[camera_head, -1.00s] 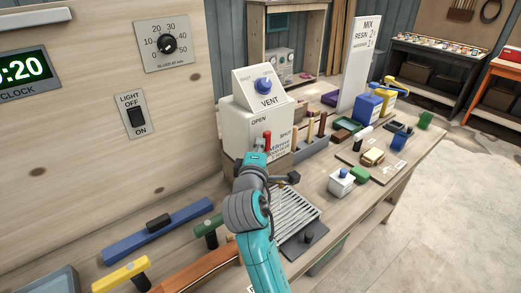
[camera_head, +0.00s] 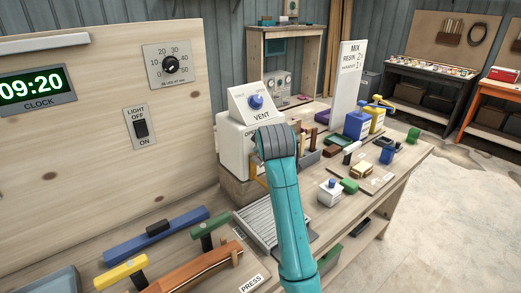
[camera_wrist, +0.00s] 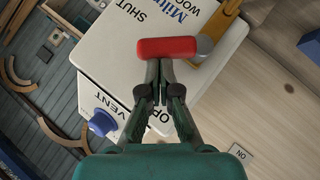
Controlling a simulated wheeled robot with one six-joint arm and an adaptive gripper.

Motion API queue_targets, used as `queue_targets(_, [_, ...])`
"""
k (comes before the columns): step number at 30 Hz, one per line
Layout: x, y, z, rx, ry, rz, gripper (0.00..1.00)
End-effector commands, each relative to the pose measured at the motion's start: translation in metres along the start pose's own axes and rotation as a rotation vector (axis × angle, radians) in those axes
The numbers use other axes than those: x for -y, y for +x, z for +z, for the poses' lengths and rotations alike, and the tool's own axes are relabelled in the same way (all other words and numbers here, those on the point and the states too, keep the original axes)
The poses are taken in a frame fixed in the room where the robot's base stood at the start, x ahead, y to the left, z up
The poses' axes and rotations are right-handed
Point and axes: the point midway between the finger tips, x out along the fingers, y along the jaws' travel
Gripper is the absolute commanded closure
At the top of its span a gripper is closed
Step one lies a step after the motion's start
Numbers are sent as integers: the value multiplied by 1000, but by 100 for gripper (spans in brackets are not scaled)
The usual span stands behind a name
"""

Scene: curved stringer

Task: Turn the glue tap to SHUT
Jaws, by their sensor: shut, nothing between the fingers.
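The glue tap's red handle (camera_wrist: 168,47) shows in the wrist view, running left from a grey pivot over a brass-coloured body (camera_wrist: 208,50). It lies across the white box face (camera_wrist: 110,55), between the SHUT lettering above and the partly covered OPEN lettering below. My gripper (camera_wrist: 158,98) is shut and empty. Its fingers come up close below the handle's middle; I cannot tell whether they touch it. In the head view my arm hides the tap and most of the front of the white box (camera_head: 232,150).
A blue VENT knob (camera_head: 256,102) sits on top of the box and also shows in the wrist view (camera_wrist: 102,122). Right of it stand a blue bottle (camera_head: 357,122) and a yellow bottle (camera_head: 377,116). A slatted grey tray (camera_head: 257,228) lies in front.

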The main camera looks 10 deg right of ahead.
Motion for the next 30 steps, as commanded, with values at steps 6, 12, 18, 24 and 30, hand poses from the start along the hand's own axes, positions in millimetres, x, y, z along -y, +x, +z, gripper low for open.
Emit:
queue_targets(6, [-10,7,8,2,147,-143,100])
queue_targets(12, [-14,14,16,2,274,-272,100])
queue_targets(18, [-14,20,21,1,323,-323,100])
queue_targets(24, [-15,25,26,1,322,-321,100])
queue_targets(30, [-15,28,28,0,321,-320,100])
